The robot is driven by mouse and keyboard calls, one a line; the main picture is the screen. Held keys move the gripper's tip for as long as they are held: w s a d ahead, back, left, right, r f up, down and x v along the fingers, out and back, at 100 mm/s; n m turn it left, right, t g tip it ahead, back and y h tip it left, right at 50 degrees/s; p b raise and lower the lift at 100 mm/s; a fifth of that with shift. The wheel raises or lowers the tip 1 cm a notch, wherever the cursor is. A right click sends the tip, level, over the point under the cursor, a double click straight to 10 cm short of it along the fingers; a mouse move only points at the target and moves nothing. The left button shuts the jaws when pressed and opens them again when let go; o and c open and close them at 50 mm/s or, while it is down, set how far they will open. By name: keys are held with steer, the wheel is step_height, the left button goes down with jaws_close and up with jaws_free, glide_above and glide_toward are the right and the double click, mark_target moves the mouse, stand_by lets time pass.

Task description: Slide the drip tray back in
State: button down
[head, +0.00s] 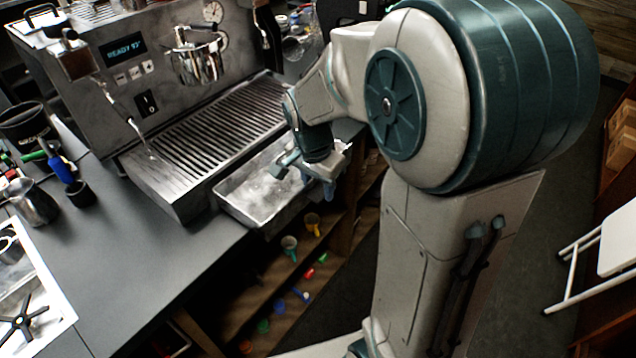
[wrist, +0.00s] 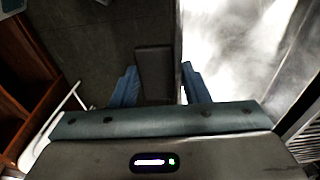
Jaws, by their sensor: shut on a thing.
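The drip tray (head: 250,197), a shallow metal pan with a wet-looking floor, sticks out from under the slatted grate at the front of the espresso machine (head: 150,75). It overhangs the counter's front edge. My gripper (head: 308,178) is at the tray's outer end, shut on it. In the wrist view, the gripper's blue fingers (wrist: 158,88) stand either side of a dark grey piece at the tray's end. The bright inside of the tray (wrist: 235,45) fills the right side there. My gripper partly hides the tray's outer end in the head view.
The grey counter (head: 150,255) is clear left of the tray. A steel pitcher (head: 35,202) and a small black cup (head: 80,193) stand at the left. Below the tray is an open wooden shelf (head: 262,308) with several coloured items. A white folding stool (head: 590,262) stands at right.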

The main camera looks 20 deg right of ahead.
steer(key=shift+f, duration=0.3)
steer(key=c, duration=0.7)
jaws_free()
step_height(320, 180, up, 14)
steer(key=s+a, duration=0.1)
steer(key=s+f+n, duration=0.2)
steer(key=s+n, duration=0.1)
steer(key=s, duration=0.1)
steer(key=s+f+n+t, duration=0.1)
steer(key=s+f+n, duration=0.2)
steer(key=s+n, duration=0.1)
steer(key=s+d+f+n+t+y, duration=0.1)
steer(key=s+f+n, duration=0.1)
steer(key=s, duration=0.3)
steer(key=shift+f+n, duration=0.35)
steer(key=shift+n, duration=0.55)
